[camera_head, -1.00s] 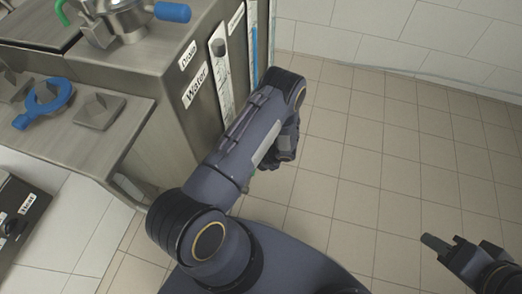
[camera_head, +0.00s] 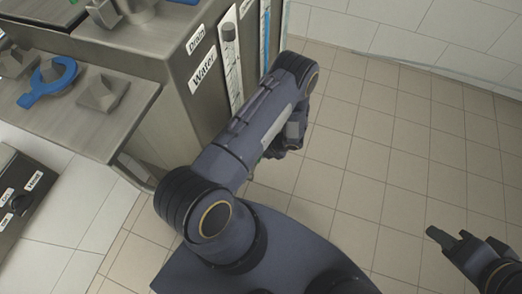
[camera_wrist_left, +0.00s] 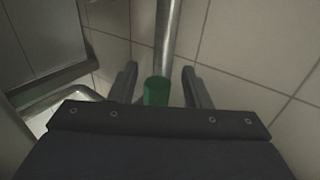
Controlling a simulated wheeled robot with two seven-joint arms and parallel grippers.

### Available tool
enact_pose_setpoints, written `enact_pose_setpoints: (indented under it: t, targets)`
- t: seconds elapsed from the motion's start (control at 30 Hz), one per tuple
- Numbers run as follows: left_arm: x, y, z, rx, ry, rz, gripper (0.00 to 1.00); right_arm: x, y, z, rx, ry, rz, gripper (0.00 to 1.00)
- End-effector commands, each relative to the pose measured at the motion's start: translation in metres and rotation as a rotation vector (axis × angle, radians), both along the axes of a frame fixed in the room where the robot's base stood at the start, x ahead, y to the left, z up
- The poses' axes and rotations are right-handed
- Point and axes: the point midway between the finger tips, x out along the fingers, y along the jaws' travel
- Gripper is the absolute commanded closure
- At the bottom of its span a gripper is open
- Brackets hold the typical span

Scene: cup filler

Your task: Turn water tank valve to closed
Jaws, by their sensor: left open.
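In the left wrist view a green cylindrical grip (camera_wrist_left: 157,91) lies between the two parted fingers of my left gripper (camera_wrist_left: 162,80), with gaps on both sides. A grey metal pipe (camera_wrist_left: 167,35) runs in line behind it. I cannot tell from this view whether the green part is the valve's handle. The tank's side carries a "Water" label (camera_head: 203,73) beside a level gauge (camera_head: 230,60). My right gripper (camera_head: 449,236) hangs over the floor at lower right, apart from everything.
A steel counter (camera_head: 95,130) juts out at left, with a blue ring-shaped tool (camera_head: 40,92) and grey pyramid-shaped pieces (camera_head: 102,93) on it. A control panel (camera_head: 35,185) with knobs is below. The tiled floor (camera_head: 370,140) at right is clear.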

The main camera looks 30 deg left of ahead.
Motion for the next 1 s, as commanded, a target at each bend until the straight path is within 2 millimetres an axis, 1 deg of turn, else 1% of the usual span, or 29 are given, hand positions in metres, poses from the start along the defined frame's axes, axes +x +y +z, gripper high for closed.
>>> enact_pose_setpoints:
  t: [0.17, 0.27, 0.5, 0.63, 0.73, 1.0]
  targets:
    - [0.001, -0.002, 0.005, 0.0, -0.002, -0.001, 0.56, 0.0, 0.0, 0.002, 0.0, 0.0, 0.0, 0.67]
    - [0.003, -0.007, 0.014, 0.0, -0.002, 0.0, 0.56, 0.0, 0.0, 0.007, 0.0, 0.0, 0.0, 0.67]
    - [0.009, -0.029, 0.048, 0.0, -0.002, 0.0, 0.56, 0.0, 0.0, 0.021, 0.0, 0.0, 0.0, 0.67]
    - [0.011, -0.039, 0.062, 0.0, -0.001, -0.002, 0.56, 0.0, 0.0, 0.025, 0.0, 0.0, 0.0, 0.67]
    - [0.011, -0.042, 0.065, -0.001, 0.0, -0.001, 0.56, 0.0, 0.0, 0.025, 0.0, 0.0, 0.0, 0.67]
    - [0.011, -0.042, 0.065, 0.0, 0.0, 0.0, 0.56, 0.0, 0.0, 0.025, 0.0, 0.0, 0.0, 0.67]
